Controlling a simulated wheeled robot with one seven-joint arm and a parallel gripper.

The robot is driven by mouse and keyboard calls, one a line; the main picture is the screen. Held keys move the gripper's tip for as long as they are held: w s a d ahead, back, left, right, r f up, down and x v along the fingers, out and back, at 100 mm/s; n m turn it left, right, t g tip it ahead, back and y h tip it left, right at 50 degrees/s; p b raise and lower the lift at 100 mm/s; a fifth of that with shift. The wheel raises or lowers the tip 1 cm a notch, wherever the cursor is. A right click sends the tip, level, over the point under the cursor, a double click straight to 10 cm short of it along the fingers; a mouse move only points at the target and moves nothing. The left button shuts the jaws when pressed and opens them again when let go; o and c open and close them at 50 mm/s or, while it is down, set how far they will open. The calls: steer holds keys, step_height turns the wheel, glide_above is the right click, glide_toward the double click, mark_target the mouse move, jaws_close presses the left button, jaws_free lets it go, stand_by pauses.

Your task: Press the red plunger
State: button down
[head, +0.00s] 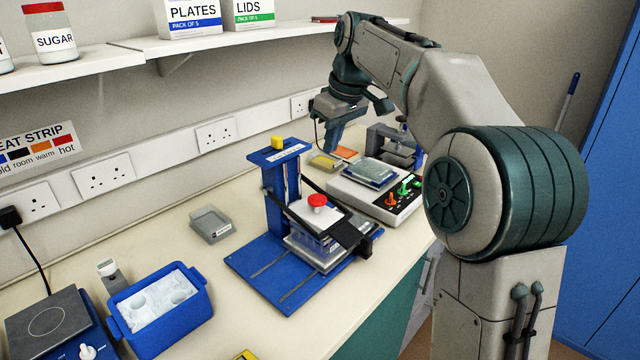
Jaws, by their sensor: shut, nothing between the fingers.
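The red plunger (317,201) is a small round red cap standing up from a pale block on the blue pipette stand (245,262), in the middle of the head view. A black strap or arm crosses the block beside it. My gripper (331,146) is shut and empty. It hangs behind and above the stand, pointing down, and is apart from the plunger. Its fingertips are small and partly unclear at this distance.
The stand's column has a yellow knob (278,142) on top. A white device (375,202) with coloured levers stands to its right. A grey tray (211,225) and a blue ice tub (160,310) lie to the left. A shelf (240,40) overhangs the back.

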steer(key=shift+w+a+r, duration=0.15)
steer(key=shift+w+r, duration=0.1)
steer(key=shift+w, duration=0.15)
glide_toward(319, 200)
steer(key=x, duration=0.3)
steer(key=w+x, duration=0.1)
steer(key=x, duration=0.1)
steer(key=shift+a, duration=0.3)
steer(key=shift+f, duration=0.75)
step_height(319, 200, down, 2)
steer(key=shift+f+b, duration=0.25)
steer(key=shift+b, duration=0.5)
